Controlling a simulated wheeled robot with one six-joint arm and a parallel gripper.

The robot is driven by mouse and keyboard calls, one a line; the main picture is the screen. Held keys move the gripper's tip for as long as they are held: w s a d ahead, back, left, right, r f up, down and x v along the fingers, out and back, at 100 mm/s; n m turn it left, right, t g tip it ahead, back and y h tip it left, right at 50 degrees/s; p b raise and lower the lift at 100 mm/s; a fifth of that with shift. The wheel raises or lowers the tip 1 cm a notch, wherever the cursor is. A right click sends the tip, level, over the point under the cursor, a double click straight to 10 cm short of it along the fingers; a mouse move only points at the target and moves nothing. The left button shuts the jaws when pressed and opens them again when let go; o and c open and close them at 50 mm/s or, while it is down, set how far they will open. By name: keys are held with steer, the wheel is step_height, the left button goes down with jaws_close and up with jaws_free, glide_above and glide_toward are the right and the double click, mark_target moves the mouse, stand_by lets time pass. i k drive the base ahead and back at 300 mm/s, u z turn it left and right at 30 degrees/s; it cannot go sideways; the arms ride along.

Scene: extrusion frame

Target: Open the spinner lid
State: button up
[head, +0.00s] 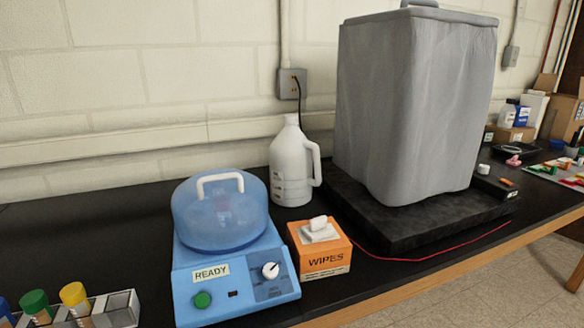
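The spinner (232,278) is a light blue machine on the black bench, with a "READY" label, a green button and a white knob on its sloped front. Its lid (212,222) is a translucent blue dome with a white arched handle (220,184) on top. The lid sits down on the body and looks shut. My gripper is not in view.
An orange wipes box (320,256) stands close to the spinner's right, and a white jug (292,170) behind it. A rack (95,312) with colour-capped tubes is at front left. A large grey covered item (412,105) fills the right.

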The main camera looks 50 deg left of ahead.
mark_target(193, 196)
steer(key=z, duration=0.1)
steer(key=i, duration=1.05)
steer(key=u, duration=2.55)
